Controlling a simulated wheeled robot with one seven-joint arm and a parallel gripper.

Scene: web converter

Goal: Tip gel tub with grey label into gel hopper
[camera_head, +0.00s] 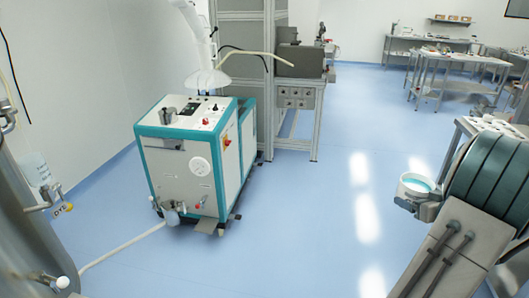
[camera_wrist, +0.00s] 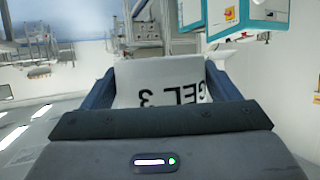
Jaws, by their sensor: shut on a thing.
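My gripper (camera_head: 416,194) is at the right side of the head view, shut on a white round tub (camera_head: 404,190). The tub is open at the top and shows blue-green gel inside; it looks about upright. In the wrist view the two fingers of my gripper (camera_wrist: 160,72) flank the tub (camera_wrist: 140,72), whose pale label reads "GEL 3" upside down. A white and teal wheeled machine (camera_head: 178,150) stands left of centre, well apart from the tub. I cannot tell for sure which part is the gel hopper.
A white cone-shaped hood (camera_head: 207,81) hangs over the machine's back. A grey metal frame bench (camera_head: 297,95) stands behind it. A hose (camera_head: 120,246) runs along the floor to the left. Steel tables (camera_head: 455,62) stand far right. The blue floor (camera_head: 300,220) between machine and gripper is clear.

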